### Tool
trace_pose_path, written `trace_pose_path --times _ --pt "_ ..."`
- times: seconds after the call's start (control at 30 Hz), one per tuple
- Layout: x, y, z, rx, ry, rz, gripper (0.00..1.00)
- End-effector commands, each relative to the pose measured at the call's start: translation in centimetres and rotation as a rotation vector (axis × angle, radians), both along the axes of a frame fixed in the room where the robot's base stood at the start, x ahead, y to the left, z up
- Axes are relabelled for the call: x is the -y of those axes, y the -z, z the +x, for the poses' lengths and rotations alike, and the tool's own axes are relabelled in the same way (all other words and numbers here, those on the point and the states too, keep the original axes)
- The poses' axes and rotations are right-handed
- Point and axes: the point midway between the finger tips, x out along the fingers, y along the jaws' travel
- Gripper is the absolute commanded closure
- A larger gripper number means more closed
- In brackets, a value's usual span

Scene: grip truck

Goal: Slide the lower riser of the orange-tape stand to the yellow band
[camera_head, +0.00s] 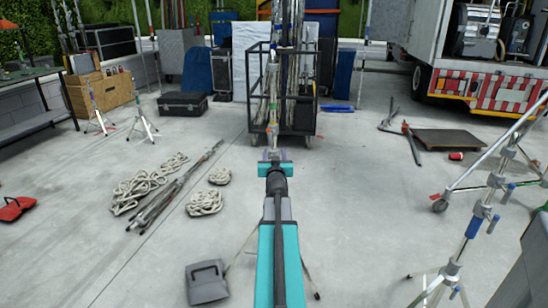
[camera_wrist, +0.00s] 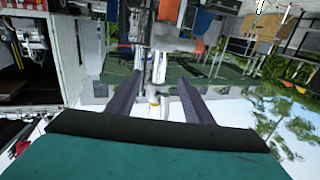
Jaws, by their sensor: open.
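A silver stand (camera_head: 272,112) rises in the middle of the head view, directly in line with my arm. Small orange and yellowish marks show on its upright, but they are too small to tell apart surely. Its splayed legs show low on both sides of my forearm, and its lower middle is hidden. My gripper (camera_head: 274,157) is open at the stand's upright. In the wrist view, my two dark fingers (camera_wrist: 158,92) stand apart on either side of a pale metal tube (camera_wrist: 157,72) with a yellowish ring near its end. I cannot tell whether they touch it.
A black wheeled cart (camera_head: 306,112) with poles stands behind. Coiled ropes (camera_head: 206,202) and a bundle of poles (camera_head: 172,192) lie at left. More stands (camera_head: 472,228) stand at right. Floor between is mostly clear.

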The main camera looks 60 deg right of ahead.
Motion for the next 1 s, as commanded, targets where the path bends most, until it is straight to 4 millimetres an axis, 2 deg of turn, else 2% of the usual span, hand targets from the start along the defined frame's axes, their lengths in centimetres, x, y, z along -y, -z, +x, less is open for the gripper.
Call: trace_pose_path --times 1.0 --pt "8.3 0.0 5.6 -0.001 0.000 0.000 0.53"
